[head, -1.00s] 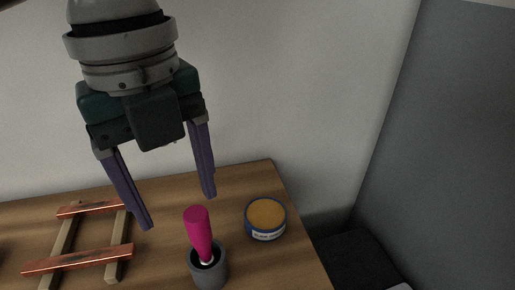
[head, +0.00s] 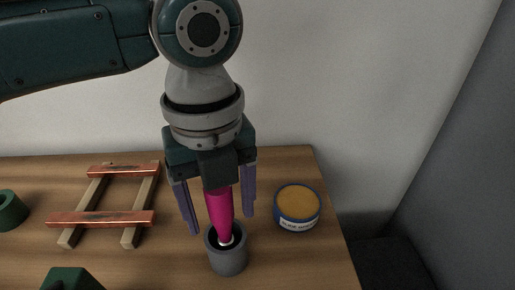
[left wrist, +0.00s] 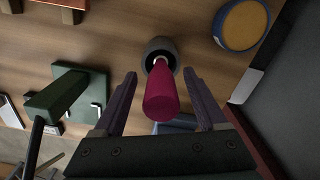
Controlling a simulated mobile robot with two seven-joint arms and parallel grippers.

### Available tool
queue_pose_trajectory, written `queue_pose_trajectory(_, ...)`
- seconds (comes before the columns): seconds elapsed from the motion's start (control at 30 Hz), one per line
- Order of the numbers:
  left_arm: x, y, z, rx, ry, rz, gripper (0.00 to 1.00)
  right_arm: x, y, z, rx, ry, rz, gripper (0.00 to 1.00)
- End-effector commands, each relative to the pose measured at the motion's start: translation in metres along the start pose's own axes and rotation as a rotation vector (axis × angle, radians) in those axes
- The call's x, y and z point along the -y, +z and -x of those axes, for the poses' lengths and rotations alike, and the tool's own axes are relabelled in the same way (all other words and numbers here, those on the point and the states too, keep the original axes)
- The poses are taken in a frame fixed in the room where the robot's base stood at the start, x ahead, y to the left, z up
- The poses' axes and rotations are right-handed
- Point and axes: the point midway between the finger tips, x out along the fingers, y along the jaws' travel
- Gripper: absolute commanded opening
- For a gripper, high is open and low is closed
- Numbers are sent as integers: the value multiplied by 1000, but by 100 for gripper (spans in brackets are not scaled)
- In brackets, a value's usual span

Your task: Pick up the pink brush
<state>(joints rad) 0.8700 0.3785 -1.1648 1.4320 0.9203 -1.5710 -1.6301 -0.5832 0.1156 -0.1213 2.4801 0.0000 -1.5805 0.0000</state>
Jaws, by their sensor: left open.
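The pink brush (head: 219,212) stands handle up in a grey cup (head: 229,258) on the wooden table. My left gripper (head: 221,222) points down over it, open, with one finger on each side of the pink handle. In the left wrist view the brush handle (left wrist: 161,92) lies between the two spread fingers, with a gap on both sides. The cup (left wrist: 161,48) shows beyond the fingertips. The brush's lower end is hidden in the cup. My right gripper is not in view.
A blue tin with an orange-yellow top (head: 298,206) stands right of the cup, near the table's right edge. A wood and copper rack (head: 101,218) lies to the left. A green object (left wrist: 62,95) shows in the left wrist view. A wall is behind.

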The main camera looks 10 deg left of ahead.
Motion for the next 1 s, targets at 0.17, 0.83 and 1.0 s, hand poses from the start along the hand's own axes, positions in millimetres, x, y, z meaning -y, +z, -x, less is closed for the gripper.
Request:
queue_pose_trajectory(0.17,0,0,0,0,0,-1,74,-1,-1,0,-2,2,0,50)
queue_pose_trajectory(0.83,0,0,1,0,-1,0,0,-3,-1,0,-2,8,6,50)
queue_pose_trajectory(1.0,0,0,1,0,-1,0,0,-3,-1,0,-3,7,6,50)
